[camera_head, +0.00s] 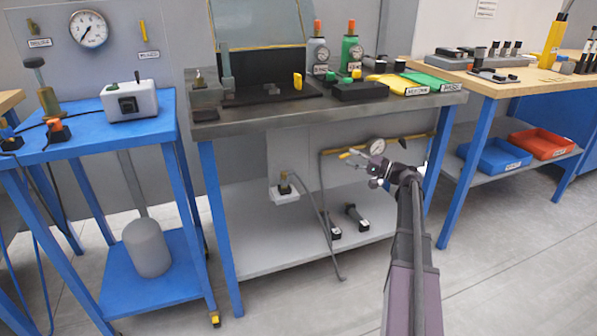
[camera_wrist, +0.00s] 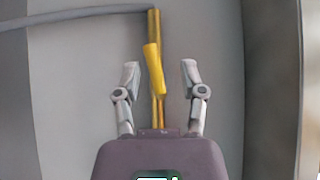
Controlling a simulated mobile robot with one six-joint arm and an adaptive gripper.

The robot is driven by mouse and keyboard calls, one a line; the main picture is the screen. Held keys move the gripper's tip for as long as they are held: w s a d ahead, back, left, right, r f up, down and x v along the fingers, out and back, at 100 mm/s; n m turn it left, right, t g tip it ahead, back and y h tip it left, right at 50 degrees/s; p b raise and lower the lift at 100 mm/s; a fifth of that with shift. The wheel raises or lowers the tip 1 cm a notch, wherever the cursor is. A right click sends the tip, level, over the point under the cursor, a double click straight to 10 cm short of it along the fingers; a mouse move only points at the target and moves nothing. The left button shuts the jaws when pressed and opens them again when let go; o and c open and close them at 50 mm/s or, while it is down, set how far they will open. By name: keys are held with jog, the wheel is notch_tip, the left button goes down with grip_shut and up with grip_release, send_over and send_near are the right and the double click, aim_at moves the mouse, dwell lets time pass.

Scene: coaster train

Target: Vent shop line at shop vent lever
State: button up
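The shop vent lever, a yellow handle (camera_wrist: 154,68), is in the middle of the wrist view, slightly tilted on a brass pipe (camera_wrist: 154,24). My gripper (camera_wrist: 160,70) is open, with one finger on each side of the lever and a gap showing on both sides. In the head view the yellow lever (camera_head: 352,153) is small, under the middle bench. My gripper (camera_head: 366,170) is close to it there, and its fingertips are too small to tell apart from the fittings.
The grey bench top (camera_head: 240,120) overhangs the line. Below it a shelf (camera_head: 250,240) holds black fittings (camera_head: 356,217). A grey hose (camera_head: 325,225) hangs down left of the lever. A blue bench leg (camera_head: 437,165) stands right of my arm.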

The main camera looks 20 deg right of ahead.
jog(key=b+v, duration=0.1)
jog(key=v, duration=0.9)
jog(key=s+a+r+n+g+h+p, duration=0.1)
jog(key=s+a+r+g+h+p, duration=0.1)
jog(key=a+p, duration=0.7)
jog(key=s+a+r+n+g+h+p, duration=0.1)
jog(key=a+r+g+p, duration=0.3)
jog(key=a+p, duration=0.5)
jog(key=s+a+r+n+g+h+p, duration=0.2)
jog(key=a+p, duration=0.6)
jog(key=a, duration=0.4)
jog(key=s+r+g+h, duration=0.1)
jog(key=r+g+h, duration=0.1)
jog(key=g, duration=0.1)
jog(key=shift+s+a+p, duration=0.15)
jog(key=shift+s+p, duration=0.05)
jog(key=shift+p, duration=0.2)
jog(key=shift+a, duration=0.1)
jog(key=s+a+f+n+g+h, duration=0.1)
jog(key=s+a+f+h, duration=0.1)
jog(key=s, duration=0.3)
jog(key=s+a+f+n+g+h, duration=0.1)
jog(key=s+a+f+n+h, duration=0.1)
jog(key=s+h, duration=0.3)
jog(key=shift+a, duration=0.9)
